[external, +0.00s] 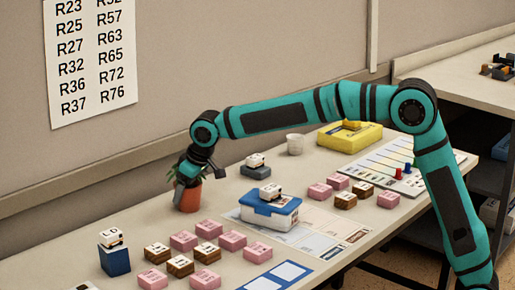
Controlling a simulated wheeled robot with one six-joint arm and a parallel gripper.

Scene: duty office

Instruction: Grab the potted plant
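The potted plant (188,197) stands upright on the table toward the back left, a terracotta-coloured pot with dark green leaves. My gripper (186,183) reaches down over it from above, with a grey finger in front of the plant and the pot's upper part. The leaves are mostly hidden behind the gripper. The view is too small to tell whether the fingers touch the pot or how far apart they are.
A blue-lidded box (270,212) stands right of the pot, with a dark block (255,172) behind it. Several pink blocks (184,240) lie in front. A white cup (295,144) and yellow box (349,137) stand farther right. The table left of the pot is clear.

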